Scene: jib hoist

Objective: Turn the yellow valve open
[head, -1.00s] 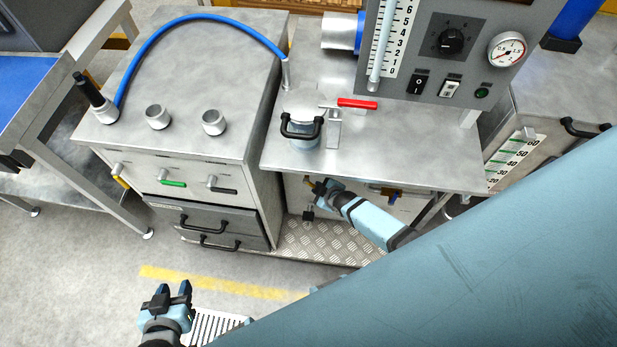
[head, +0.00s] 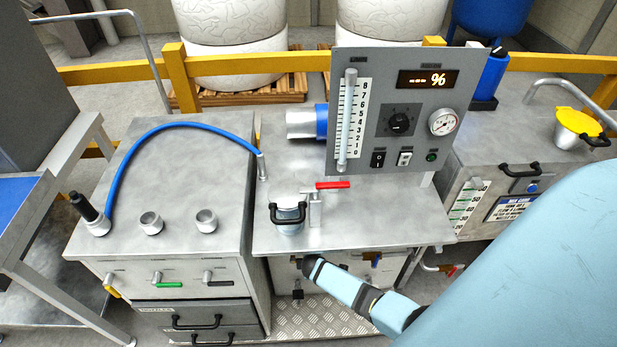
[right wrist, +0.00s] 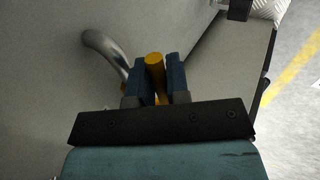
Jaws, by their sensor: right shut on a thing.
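My right gripper (head: 310,264) is under the front edge of the steel bench top, in front of the bench's lower panel. In the right wrist view, my right gripper (right wrist: 155,72) is shut on a yellow valve handle (right wrist: 155,60), whose rounded end shows between the two blue-grey fingers. A curved metal pipe (right wrist: 104,50) is just left of the fingers. The valve's body is hidden, and I cannot tell how far it is turned. Another yellow handle (head: 111,286) is at the left cabinet's front. My left gripper is not in view.
The bench top (head: 375,225) overhangs my right gripper. On it are a lidded pot (head: 290,222), a red lever (head: 333,185) and a gauge panel (head: 400,150). A cabinet with green (head: 169,285) and black handles stands left. A checker plate (head: 320,318) lies below.

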